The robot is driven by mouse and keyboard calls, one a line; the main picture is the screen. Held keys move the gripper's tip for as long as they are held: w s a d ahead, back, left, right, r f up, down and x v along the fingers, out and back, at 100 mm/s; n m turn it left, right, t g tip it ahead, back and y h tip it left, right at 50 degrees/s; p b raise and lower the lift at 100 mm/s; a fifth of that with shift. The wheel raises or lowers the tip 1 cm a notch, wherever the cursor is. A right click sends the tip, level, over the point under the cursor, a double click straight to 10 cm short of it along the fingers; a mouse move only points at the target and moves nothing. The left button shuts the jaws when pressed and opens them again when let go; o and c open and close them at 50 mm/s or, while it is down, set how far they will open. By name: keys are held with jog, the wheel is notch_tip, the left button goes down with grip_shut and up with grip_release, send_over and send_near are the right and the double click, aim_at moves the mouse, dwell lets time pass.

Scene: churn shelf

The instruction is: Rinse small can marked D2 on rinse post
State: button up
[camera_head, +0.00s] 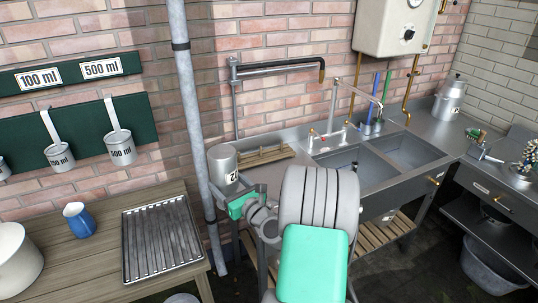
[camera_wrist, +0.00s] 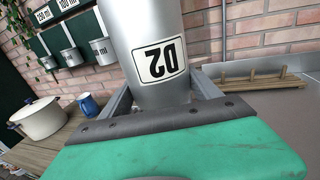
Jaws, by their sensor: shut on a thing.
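The small grey can marked D2 (camera_head: 222,164) is held in my gripper (camera_head: 236,193), left of the sink counter. In the wrist view, the can (camera_wrist: 150,22) stands between the two fingers (camera_wrist: 165,92), which are shut on its narrower lower part. Its D2 label is upside down there, while the wall labels behind are upright, so the can looks inverted. Its mouth is hidden. A vertical pipe with a black swing arm (camera_head: 280,65) rises behind the can; I cannot tell whether this is the rinse post.
A wooden rack (camera_head: 262,155) lies on the counter behind the can. The double sink (camera_head: 405,150) with taps is to the right. A grey downpipe (camera_head: 187,100) stands close left. A wooden table (camera_head: 100,245) holds a ridged metal tray (camera_head: 160,240), a blue jug (camera_head: 79,221) and a white pot (camera_head: 15,262).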

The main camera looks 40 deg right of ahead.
jog(key=s+d+r+m+h+p, duration=0.1)
jog(key=s+d+h, duration=0.1)
jog(key=d, duration=0.5)
jog(key=s+d+r+m+h+p, duration=0.1)
jog(key=d+m+h, duration=0.1)
jog(key=d, duration=0.6)
jog(key=shift+g, duration=0.3)
jog(key=f+b, duration=0.6)
jog(key=f, duration=0.1)
jog(key=f+b, duration=0.3)
jog(key=shift+s+a+f+b, duration=0.15)
jog(key=shift+a+b, duration=0.1)
jog(key=shift+b, duration=0.15)
jog(key=shift+f, duration=0.4)
jog(key=shift+f+b, duration=0.65)
jog(key=shift+f, duration=0.15)
dwell(2.3)
notch_tip(320, 180, up, 7)
jog(key=p, duration=0.7)
